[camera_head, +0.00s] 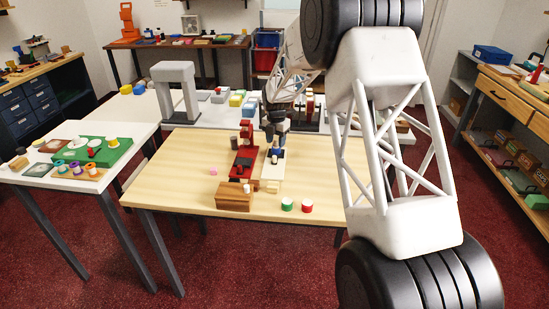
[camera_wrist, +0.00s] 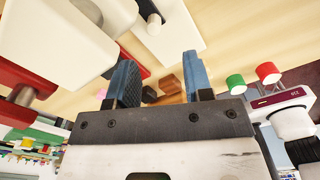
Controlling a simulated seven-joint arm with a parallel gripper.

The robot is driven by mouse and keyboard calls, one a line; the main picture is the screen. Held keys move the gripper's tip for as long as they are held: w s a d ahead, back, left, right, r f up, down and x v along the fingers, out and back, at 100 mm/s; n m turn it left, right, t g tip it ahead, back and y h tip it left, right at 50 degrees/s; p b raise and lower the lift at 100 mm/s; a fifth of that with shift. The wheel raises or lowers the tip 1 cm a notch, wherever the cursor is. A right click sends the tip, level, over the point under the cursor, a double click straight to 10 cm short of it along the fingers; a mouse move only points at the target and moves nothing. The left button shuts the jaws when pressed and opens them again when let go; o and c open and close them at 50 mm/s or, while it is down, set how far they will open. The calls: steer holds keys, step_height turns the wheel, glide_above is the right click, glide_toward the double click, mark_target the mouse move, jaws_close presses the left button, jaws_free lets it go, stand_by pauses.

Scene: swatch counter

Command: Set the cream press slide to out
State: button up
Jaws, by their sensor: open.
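The cream press (camera_head: 271,181) stands near the middle of the wooden table, just right of the red press (camera_head: 243,163). In the wrist view, large cream press parts (camera_wrist: 62,45) fill the upper left, and a dark rod with a pale knob (camera_wrist: 154,24) sits against a cream plate (camera_wrist: 185,22). I cannot tell the slide's position for sure. My gripper (camera_head: 274,155) is over the cream press, partly hiding it. In the wrist view my gripper (camera_wrist: 160,80) has its two blue fingers apart with nothing clearly between them.
A brown wooden box (camera_head: 234,199) stands in front of the red press. A green pot (camera_head: 287,204) and a red pot (camera_head: 306,206) stand to the right near the front edge. A pink piece (camera_head: 213,171) lies left. The table's left part is clear. A grey arch (camera_head: 174,72) stands behind.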

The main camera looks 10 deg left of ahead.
mark_target(274, 157)
steer(key=shift+w+a+f+n, duration=0.3)
steer(key=shift+a+f, duration=0.05)
steer(key=shift+f, duration=0.15)
steer(key=shift+f, duration=0.15)
steer(key=shift+f, duration=3.75)
steer(key=shift+c, duration=0.2)
jaws_close()
